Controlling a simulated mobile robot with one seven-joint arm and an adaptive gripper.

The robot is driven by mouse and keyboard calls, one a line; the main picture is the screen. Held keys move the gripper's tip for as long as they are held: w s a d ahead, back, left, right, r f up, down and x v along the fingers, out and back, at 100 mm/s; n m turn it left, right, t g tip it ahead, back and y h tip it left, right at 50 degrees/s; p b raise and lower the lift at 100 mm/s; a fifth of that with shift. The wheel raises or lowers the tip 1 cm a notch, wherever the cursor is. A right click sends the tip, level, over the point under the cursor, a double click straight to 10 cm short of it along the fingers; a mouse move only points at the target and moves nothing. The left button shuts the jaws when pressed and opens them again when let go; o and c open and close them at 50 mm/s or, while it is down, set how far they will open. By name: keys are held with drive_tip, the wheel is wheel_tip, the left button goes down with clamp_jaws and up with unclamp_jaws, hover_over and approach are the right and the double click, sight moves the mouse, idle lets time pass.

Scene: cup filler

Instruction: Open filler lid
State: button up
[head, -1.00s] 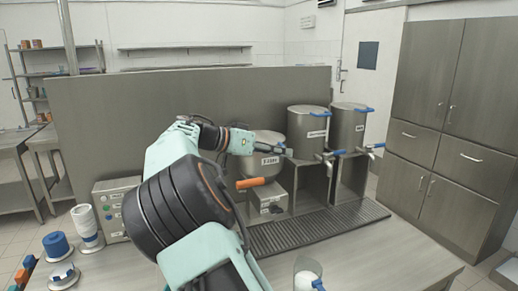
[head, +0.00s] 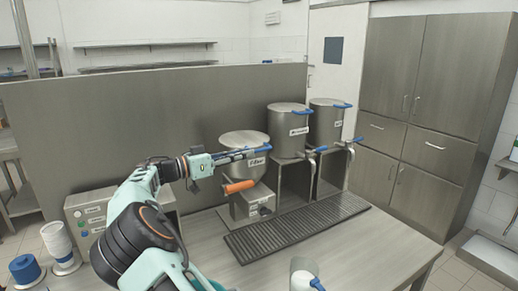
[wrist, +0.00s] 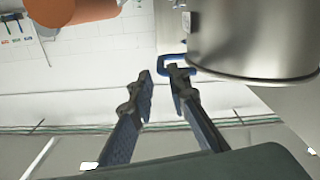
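The filler (head: 244,149) is a steel, bowl-shaped pot with a label, at the left end of the row of vessels. A blue handle (head: 265,147) shows at its right side; its lid looks closed, though the rim is partly hard to see. In the wrist view the filler's steel wall (wrist: 250,40) fills the upper right, with a blue looped handle (wrist: 186,60) at its edge. My gripper (head: 243,155) reaches in front of the filler. In the wrist view my gripper (wrist: 162,78) is open and empty, its right fingertip close to the blue handle; contact cannot be told.
An orange handle (head: 240,187) sticks out below the filler, above a steel base box (head: 250,204). Two steel pots (head: 288,130) (head: 326,122) with blue-handled taps stand to the right. A drip grate (head: 300,226) lies in front. Cups (head: 58,242) stand at left.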

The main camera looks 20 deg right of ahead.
sight(260, 151)
drive_tip(key=d, duration=0.3)
drive_tip(key=w+d+p, duration=0.1)
drive_tip(key=d, duration=0.1)
drive_tip(key=shift+w+d, duration=0.1)
drive_tip(key=shift+d, duration=0.3)
drive_tip(key=shift+c, duration=0.5)
clamp_jaws()
